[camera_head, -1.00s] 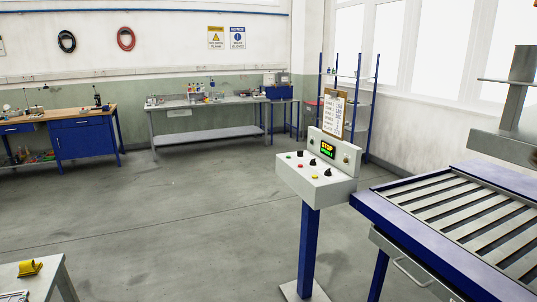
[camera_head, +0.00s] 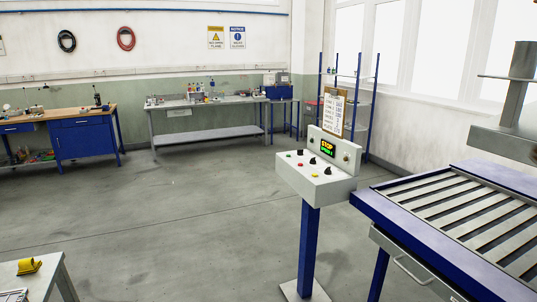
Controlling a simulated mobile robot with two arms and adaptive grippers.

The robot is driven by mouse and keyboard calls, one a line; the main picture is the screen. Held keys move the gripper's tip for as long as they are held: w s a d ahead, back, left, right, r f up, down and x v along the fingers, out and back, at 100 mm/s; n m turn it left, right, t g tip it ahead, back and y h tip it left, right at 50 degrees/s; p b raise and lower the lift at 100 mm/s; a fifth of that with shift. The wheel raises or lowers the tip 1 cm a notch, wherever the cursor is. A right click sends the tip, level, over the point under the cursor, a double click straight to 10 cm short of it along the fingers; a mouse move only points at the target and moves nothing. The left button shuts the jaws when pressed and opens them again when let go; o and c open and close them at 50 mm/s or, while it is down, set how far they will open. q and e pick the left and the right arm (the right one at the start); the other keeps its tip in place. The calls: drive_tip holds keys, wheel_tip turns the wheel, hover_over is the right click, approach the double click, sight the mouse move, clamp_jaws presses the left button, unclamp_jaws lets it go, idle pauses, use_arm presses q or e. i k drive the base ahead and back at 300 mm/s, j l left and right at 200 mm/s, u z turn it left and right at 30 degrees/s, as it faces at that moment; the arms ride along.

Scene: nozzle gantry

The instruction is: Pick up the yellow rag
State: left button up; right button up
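A small folded yellow thing (camera_head: 29,266), which looks like the yellow rag, lies on a pale table (camera_head: 52,278) at the lower left of the head view. The table is cut off by the picture's edges. Neither of my grippers shows in this view.
A control box (camera_head: 316,180) on a blue post stands in the middle right. A blue slatted gantry table (camera_head: 375,205) fills the right. Workbenches (camera_head: 205,138) line the back wall. The grey floor (camera_head: 170,215) between is clear.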

sight(26, 266)
drive_tip(key=u, duration=1.6)
drive_tip(key=z, duration=2.65)
drive_tip(key=u, duration=2.9)
